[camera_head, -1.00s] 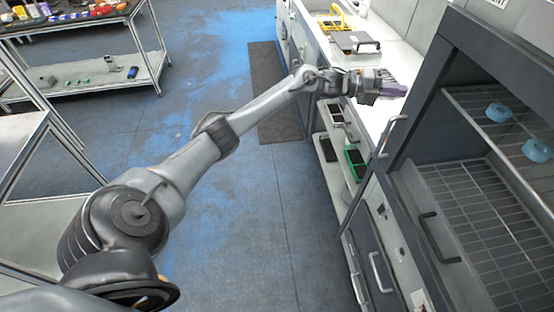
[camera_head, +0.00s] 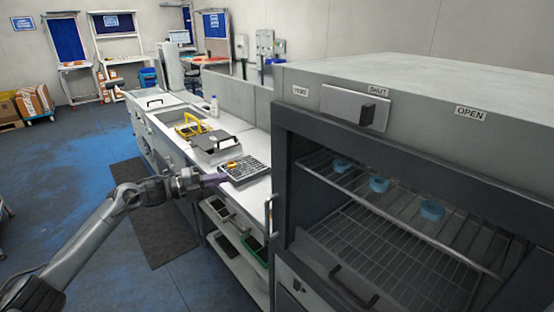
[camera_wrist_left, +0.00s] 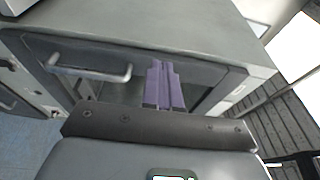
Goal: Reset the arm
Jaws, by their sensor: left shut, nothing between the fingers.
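My left arm comes in from the lower left of the head view. My left gripper (camera_head: 210,180) is out beside the white counter, near the black gridded tray. Its purple fingers also show in the left wrist view (camera_wrist_left: 164,85), pressed together with nothing between them. In that view they point toward a grey cabinet front with a metal handle (camera_wrist_left: 92,70). My right gripper is in neither view.
The white counter (camera_head: 180,150) holds the gridded tray (camera_head: 244,167), a yellow rack (camera_head: 190,127) and a grey lidded box (camera_head: 213,144). A large open-fronted cabinet (camera_head: 420,105) with blue rings on its wire shelf stands to the right. Open floor (camera_head: 75,150) lies left of the counter.

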